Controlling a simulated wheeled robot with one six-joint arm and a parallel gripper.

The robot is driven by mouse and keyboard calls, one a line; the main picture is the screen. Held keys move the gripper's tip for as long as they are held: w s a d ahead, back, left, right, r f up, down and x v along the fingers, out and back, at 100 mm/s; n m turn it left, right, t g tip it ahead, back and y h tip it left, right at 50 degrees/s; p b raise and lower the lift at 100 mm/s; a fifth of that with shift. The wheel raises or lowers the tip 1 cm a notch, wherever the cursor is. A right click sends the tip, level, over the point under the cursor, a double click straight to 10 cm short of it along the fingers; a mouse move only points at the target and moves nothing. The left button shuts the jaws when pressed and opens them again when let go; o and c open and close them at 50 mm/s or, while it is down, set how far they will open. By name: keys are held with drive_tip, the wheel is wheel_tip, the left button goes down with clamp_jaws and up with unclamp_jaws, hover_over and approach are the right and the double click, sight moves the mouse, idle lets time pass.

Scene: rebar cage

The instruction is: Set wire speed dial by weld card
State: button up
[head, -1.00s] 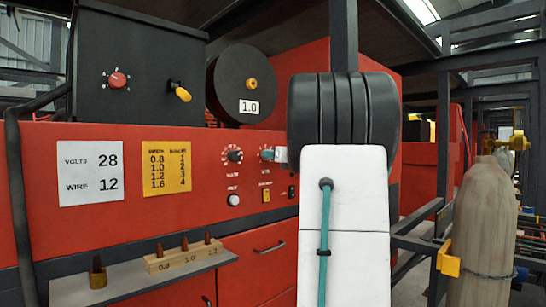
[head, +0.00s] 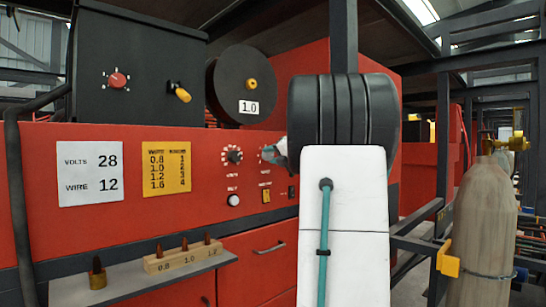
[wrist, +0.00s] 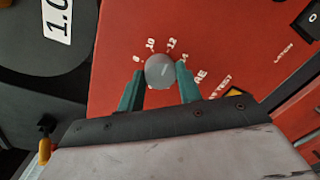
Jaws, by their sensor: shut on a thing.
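The weld card (head: 90,173) on the red panel at left reads VOLTS 28 and WIRE 12. The wire speed dial (wrist: 160,71) is a round grey knob with 8, 10, 12 and 14 printed around it in the wrist view. My gripper (wrist: 160,77) is shut on this knob, one teal finger on each side. The knob has a faint light mark on its face, but I cannot tell exactly which number it points to. In the head view my gripper (head: 279,153) and arm hide most of this dial.
Another dial (head: 233,154) sits just left, above a white button (head: 233,200). A yellow chart (head: 166,169) lists wire sizes. A shelf (head: 140,277) with copper tips juts out below. A spool marked 1.0 (head: 228,84) is above; a gas cylinder (head: 480,235) stands right.

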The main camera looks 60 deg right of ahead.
drive_tip(key=shift+f+m, duration=0.15)
drive_tip(key=shift+m, duration=0.25)
drive_tip(key=o, duration=1)
drive_tip(key=shift+s, duration=0.1)
drive_tip(key=v, duration=0.7)
drive_tip(key=shift+s, duration=0.35)
drive_tip(key=shift+a, duration=0.1)
